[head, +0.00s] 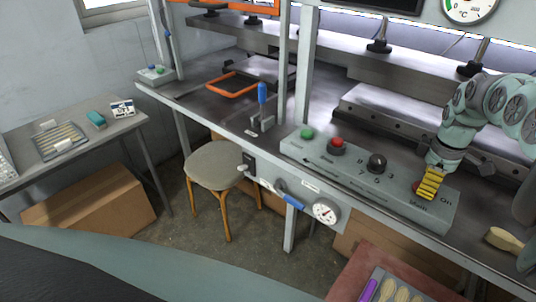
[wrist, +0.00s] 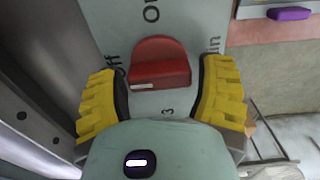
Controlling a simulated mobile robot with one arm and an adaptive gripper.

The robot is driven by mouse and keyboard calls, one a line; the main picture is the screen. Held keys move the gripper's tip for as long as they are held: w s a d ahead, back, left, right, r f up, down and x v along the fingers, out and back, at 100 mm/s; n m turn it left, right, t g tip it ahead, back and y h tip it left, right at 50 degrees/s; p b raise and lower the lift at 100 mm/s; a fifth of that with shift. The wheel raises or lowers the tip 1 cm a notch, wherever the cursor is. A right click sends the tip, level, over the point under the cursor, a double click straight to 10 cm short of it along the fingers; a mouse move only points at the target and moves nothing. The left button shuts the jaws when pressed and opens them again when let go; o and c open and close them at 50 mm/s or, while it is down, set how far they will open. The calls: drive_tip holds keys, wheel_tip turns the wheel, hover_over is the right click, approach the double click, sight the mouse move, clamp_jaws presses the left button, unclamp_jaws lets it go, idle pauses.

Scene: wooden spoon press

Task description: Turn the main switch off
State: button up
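The main switch is a red knob (wrist: 160,65) on a grey control box (head: 340,168). In the head view only a bit of its red shows, beside and behind my yellow fingers. My gripper (head: 430,184) points down at the box's right end, by the "On" and "Main" labels. In the wrist view, my gripper (wrist: 160,88) is open, with one finger on each side of the knob and a narrow gap at each side. A short white mark shows on the knob's lower left face. "On" is above it in this view, and a partly hidden "Off" is to its left.
The same box carries a green button (head: 307,134), a red button (head: 337,146) and a black numbered dial (head: 377,163). A pressure gauge (head: 326,211) and blue-handled valve (head: 290,197) sit below its front. A wooden spoon piece (head: 505,240) lies to the right. A stool (head: 214,165) stands left.

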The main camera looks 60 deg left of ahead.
drive_tip(key=o, duration=0.4)
wheel_tip(320, 180, up, 12)
idle(0.6)
idle(0.3)
